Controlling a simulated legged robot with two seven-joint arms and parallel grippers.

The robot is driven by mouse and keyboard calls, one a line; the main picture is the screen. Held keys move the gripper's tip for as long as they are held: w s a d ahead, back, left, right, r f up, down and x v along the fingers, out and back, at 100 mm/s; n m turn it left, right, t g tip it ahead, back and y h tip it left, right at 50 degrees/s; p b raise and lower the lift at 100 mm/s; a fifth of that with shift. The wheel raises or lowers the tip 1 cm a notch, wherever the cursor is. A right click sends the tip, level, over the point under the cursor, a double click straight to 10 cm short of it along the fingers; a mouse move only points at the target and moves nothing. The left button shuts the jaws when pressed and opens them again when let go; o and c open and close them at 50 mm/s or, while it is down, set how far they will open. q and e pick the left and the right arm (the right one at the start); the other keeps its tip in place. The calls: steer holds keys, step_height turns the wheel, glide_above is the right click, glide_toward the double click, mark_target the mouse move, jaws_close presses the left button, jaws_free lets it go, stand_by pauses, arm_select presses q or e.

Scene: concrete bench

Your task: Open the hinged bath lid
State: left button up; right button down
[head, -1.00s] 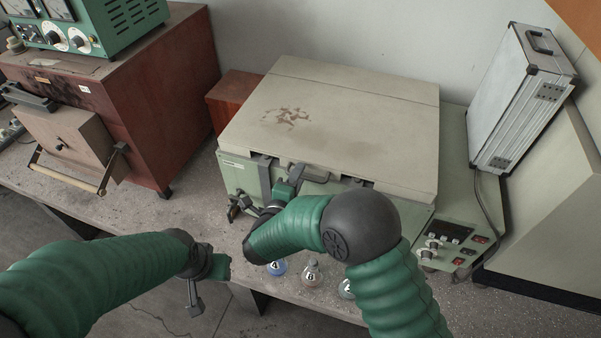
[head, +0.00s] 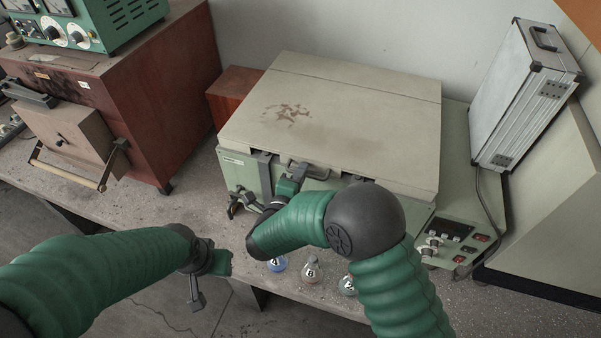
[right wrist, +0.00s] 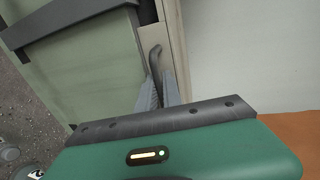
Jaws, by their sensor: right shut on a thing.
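The bath (head: 240,171) is a pale green box on the bench. Its beige lid (head: 350,115), with brown stains, lies flat over the top and looks closed. A dark handle (right wrist: 155,58) is at the lid's front edge. My right gripper (head: 297,170) is at the front of the bath, shut on the handle; its grey fingers (right wrist: 163,92) stand on either side of it in the right wrist view. My right forearm hides part of the bath's front. My left gripper (head: 197,290) hangs apart, at the lower left by the bench's front edge; its jaw opening does not show clearly.
A red-brown furnace (head: 165,90) stands left. Clear wall lies behind the lid.

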steer(key=shift+s+f, duration=0.15)
steer(key=shift+f, duration=0.2)
stand_by(0.3)
